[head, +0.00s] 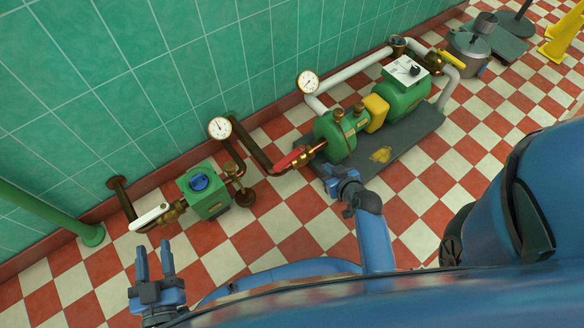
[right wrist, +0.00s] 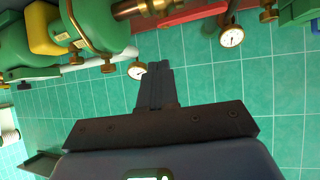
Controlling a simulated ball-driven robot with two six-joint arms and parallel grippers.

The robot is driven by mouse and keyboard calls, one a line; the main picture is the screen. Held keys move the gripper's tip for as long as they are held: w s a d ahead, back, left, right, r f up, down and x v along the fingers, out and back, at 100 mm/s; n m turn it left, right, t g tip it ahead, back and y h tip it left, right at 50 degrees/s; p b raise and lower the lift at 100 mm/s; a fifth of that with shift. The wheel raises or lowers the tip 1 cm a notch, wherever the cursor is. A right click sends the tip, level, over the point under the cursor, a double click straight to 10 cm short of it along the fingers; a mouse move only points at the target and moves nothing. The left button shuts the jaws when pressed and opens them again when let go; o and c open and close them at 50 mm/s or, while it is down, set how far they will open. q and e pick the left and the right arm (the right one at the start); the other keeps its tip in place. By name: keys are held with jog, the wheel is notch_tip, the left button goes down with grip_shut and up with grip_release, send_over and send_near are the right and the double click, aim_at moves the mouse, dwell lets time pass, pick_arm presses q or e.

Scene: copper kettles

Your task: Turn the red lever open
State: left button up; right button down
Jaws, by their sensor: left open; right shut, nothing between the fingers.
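The red lever (head: 290,160) sits on the brass valve of the pipe between the small green unit and the green pump, lying roughly along the pipe. In the right wrist view the red lever (right wrist: 195,14) shows at the top edge, partly cut off. My right gripper (head: 333,174) is shut and empty, to the right of the lever and apart from it. Its closed fingers (right wrist: 154,75) point up in the right wrist view, below and left of the lever. My left gripper (head: 153,252) is open and empty over the floor, below the white lever (head: 149,217).
The green pump (head: 336,135) stands on a dark grey base (head: 417,131) close beyond my right gripper. A green box (head: 206,191) with a blue knob and a pressure gauge (head: 220,128) are left of the red lever. A yellow lever (head: 452,58) is far right. Checkered floor lies open in front.

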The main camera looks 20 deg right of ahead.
jog(key=a+f+n+g+y, duration=0.2)
jog(key=a+f+n+y, duration=0.1)
jog(key=b, duration=0.7)
send_near(289, 159)
jog(key=shift+w+a+f, duration=1.15)
jog(key=shift+a+f, duration=0.75)
jog(key=shift+f, duration=0.5)
jog(key=shift+n+g, duration=0.3)
jog(key=shift+g, duration=0.1)
